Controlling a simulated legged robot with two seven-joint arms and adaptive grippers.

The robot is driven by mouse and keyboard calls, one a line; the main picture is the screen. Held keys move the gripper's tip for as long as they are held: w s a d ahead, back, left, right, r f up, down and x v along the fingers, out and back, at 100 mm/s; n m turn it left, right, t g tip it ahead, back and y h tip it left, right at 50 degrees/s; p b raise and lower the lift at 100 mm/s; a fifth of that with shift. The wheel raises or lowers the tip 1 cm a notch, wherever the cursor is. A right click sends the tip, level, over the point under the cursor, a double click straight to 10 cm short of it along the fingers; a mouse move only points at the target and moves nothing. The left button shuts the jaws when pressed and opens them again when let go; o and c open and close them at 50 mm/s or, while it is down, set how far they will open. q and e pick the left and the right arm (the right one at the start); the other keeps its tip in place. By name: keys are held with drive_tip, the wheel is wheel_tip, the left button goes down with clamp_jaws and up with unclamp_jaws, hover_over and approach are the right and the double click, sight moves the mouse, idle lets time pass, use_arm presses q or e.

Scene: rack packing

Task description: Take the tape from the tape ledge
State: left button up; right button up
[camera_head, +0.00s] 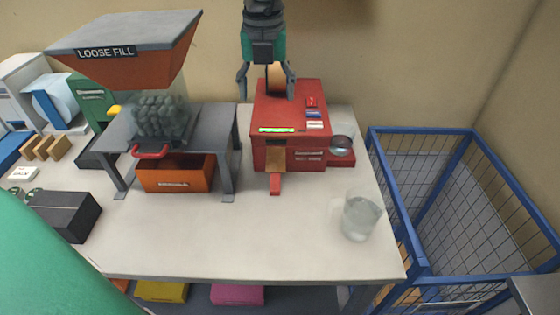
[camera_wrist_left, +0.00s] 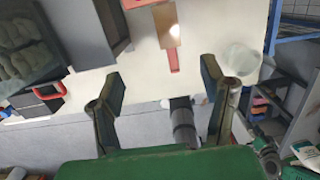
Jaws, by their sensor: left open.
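A red tape dispenser (camera_head: 290,140) stands at the back of the white table. A brown strip of tape (camera_head: 275,158) lies at its front, above a narrow red ledge (camera_head: 275,184). In the left wrist view the tape (camera_wrist_left: 167,26) and ledge (camera_wrist_left: 173,60) show beyond my fingers. My left gripper (camera_head: 267,92) appears above the back of the dispenser in the head view. Its two fingers are spread and nothing is between them; they also show apart in the left wrist view (camera_wrist_left: 165,90). My right gripper is not in view.
A loose-fill hopper (camera_head: 125,55) and grey stand (camera_head: 228,140) are left of the dispenser. A clear cup (camera_head: 361,216) stands front right; a small glass dish (camera_head: 342,137) is beside the dispenser. A blue wire cage (camera_head: 425,270) is at right. The front middle of the table (camera_head: 250,245) is clear.

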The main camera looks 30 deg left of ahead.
use_arm(q)
wheel_tip(320, 180, down, 4)
drive_tip(key=d+f+b, duration=0.1)
drive_tip(key=b, duration=0.3)
hover_over(275, 158)
drive_tip(key=s, duration=0.1)
wheel_tip(275, 158, down, 8)
drive_tip(key=shift+a+r, duration=0.1)
drive_tip(key=shift+a, duration=0.05)
drive_tip(key=f, duration=0.3)
drive_tip(key=d+f, duration=0.1)
drive_tip(key=shift+w+f, duration=0.15)
drive_tip(key=shift+w, duration=0.25)
drive_tip(key=shift+w+f, duration=0.15)
drive_tip(key=shift+f, duration=0.4)
drive_tip(key=shift+a, duration=0.35)
drive_tip(key=c, duration=0.8)
